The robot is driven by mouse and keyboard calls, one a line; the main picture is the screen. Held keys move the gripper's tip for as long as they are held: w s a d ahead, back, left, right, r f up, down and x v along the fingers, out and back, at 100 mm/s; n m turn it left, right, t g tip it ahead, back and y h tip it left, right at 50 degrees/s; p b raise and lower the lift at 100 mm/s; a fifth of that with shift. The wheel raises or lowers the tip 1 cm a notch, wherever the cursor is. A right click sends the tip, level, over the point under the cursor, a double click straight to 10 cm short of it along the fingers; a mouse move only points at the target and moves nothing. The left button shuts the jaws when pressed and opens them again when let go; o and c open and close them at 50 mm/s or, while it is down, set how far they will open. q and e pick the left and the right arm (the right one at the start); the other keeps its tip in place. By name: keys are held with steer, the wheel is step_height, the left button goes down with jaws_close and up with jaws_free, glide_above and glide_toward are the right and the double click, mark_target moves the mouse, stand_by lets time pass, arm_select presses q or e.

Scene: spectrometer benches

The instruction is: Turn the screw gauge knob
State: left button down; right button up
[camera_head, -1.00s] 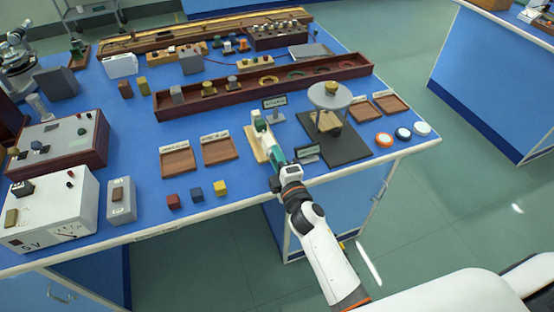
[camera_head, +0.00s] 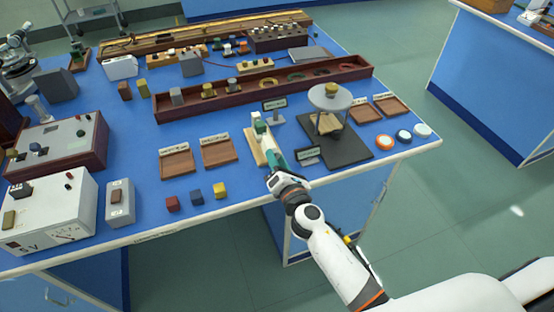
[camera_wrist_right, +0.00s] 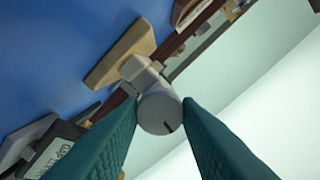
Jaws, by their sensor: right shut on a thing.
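The screw gauge stands on a pale wooden base (camera_head: 253,150) near the front edge of the blue bench, with its light frame (camera_head: 258,118) upright. My right gripper (camera_head: 273,155) reaches it from the front edge. In the right wrist view, its two green fingers (camera_wrist_right: 160,110) are closed on either side of the grey round knob (camera_wrist_right: 158,112), which has a dark mark on its face. The pale base (camera_wrist_right: 120,55) shows beyond the knob. In the head view the knob is hidden by the fingers. My left gripper is not in view.
To the right, a dark stand (camera_head: 340,147) carries a round grey disc (camera_head: 329,97). Small label signs (camera_head: 308,154) stand close beside the gripper. Wooden trays (camera_head: 219,151) and small cubes (camera_head: 196,197) lie to the left. A long brown rack (camera_head: 300,85) runs behind.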

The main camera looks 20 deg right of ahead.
steer(key=shift+f+n, duration=0.1)
steer(key=shift+n, duration=0.9)
steer(key=o, duration=1)
steer(key=shift+c, duration=0.2)
steer(key=s+b, duration=0.2)
steer(key=s, duration=1)
steer(key=shift+d, duration=0.15)
